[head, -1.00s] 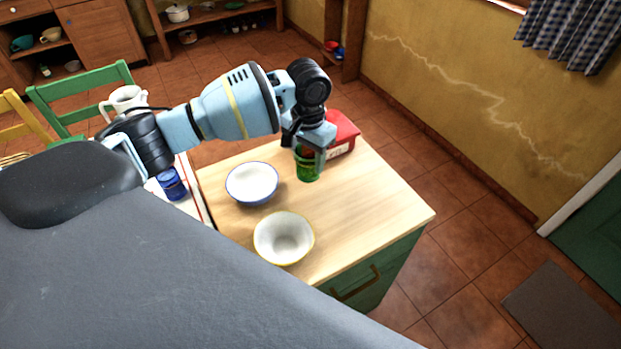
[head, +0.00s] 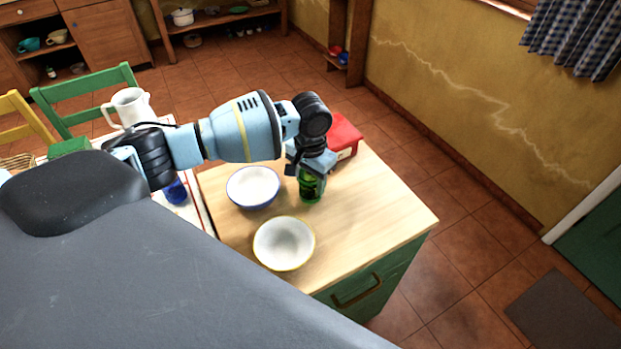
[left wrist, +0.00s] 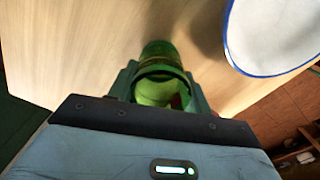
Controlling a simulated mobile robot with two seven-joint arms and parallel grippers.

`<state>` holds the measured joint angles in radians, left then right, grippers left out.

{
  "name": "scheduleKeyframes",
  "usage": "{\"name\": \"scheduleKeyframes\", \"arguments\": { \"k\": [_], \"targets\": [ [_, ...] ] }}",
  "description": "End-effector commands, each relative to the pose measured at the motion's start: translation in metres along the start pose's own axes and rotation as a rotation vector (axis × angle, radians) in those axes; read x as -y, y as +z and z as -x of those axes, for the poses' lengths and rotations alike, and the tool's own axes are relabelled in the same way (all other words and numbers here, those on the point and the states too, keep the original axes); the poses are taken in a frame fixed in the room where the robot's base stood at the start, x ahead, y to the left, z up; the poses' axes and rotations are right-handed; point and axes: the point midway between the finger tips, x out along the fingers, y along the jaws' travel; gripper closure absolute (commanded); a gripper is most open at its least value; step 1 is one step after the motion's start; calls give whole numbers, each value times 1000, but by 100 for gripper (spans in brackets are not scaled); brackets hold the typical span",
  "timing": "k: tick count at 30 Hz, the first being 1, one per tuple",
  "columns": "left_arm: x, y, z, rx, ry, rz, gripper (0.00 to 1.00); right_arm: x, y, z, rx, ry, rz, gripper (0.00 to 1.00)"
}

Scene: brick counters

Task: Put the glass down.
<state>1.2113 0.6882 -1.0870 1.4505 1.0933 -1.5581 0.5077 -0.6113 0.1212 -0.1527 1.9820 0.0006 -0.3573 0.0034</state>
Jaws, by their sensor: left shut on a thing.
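A green glass (head: 311,188) is upright at the wooden counter top, right of the blue-rimmed bowl. My left gripper (head: 311,172) comes down from above and is shut on the glass. In the left wrist view the green glass (left wrist: 158,84) sits between the two fingers (left wrist: 160,88), over the wood. I cannot tell whether its base touches the counter (head: 375,225). My right gripper is not in view.
A white bowl with a blue rim (head: 253,187) and a white bowl with a yellow rim (head: 284,243) stand on the counter. A red box (head: 344,137) is behind the gripper. The counter's right side is clear.

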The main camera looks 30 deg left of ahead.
Motion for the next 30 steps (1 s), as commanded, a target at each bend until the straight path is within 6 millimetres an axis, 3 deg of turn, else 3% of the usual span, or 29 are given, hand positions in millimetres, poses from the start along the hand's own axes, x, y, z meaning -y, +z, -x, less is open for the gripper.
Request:
{"name": "scheduleKeyframes", "arguments": {
  "k": [4,5,9,20,23,30],
  "targets": [
    [0,0,-3,-1,1,-1,77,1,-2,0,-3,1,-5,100],
    [0,0,-3,-1,1,-1,48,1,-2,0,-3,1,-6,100],
    [0,0,-3,0,0,-1,30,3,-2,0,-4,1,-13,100],
    [0,0,0,-1,-1,0,29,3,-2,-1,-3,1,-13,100],
    [0,0,11,-2,-1,1,29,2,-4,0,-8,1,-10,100],
    [0,-1,59,-7,1,0,29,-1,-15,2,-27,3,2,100]
  ]
}}
